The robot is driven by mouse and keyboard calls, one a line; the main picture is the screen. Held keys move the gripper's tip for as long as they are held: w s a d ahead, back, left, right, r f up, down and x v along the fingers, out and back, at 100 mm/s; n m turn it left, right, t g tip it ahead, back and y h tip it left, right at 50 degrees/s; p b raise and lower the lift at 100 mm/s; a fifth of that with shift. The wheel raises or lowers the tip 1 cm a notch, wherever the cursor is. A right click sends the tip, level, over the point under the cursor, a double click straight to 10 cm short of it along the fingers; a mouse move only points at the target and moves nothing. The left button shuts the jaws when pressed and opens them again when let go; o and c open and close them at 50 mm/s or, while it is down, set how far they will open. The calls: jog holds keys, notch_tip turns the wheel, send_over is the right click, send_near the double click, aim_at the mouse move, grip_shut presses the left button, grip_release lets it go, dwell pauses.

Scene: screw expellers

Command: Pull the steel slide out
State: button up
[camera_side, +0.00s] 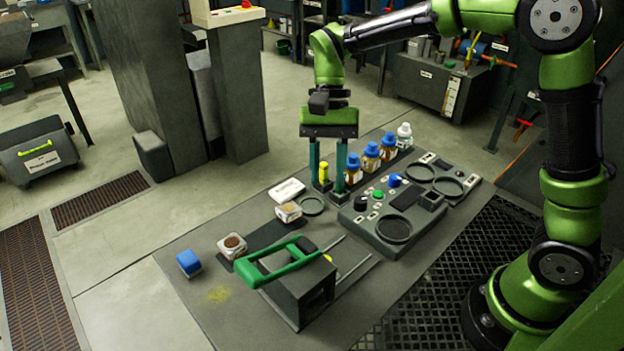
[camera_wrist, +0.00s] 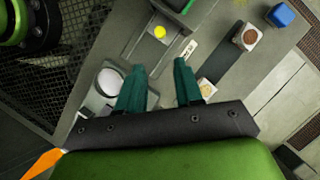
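A dark grey box (camera_side: 303,292) with a green handle (camera_side: 272,262) over it stands at the front of the grey work table. Two thin grey rods (camera_side: 357,270) run out from its right side; I cannot tell whether they or another part are the steel slide. The handle's green edge also shows at the top of the wrist view (camera_wrist: 178,4), near a yellow disc (camera_wrist: 160,32). My gripper (camera_side: 327,187) is above the table, behind and apart from the box, fingers pointing down. Its two teal fingers are apart and empty, as in the wrist view (camera_wrist: 159,68).
Several blue-capped bottles (camera_side: 371,157) stand just right of my gripper. A control panel (camera_side: 395,215) with knobs and round dishes lies to the right. Sample cups (camera_side: 288,212) (camera_side: 232,246) and a blue cube (camera_side: 189,262) lie to the left.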

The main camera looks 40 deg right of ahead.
jog(key=x, duration=1.6)
jog(key=shift+f, duration=0.25)
grip_shut()
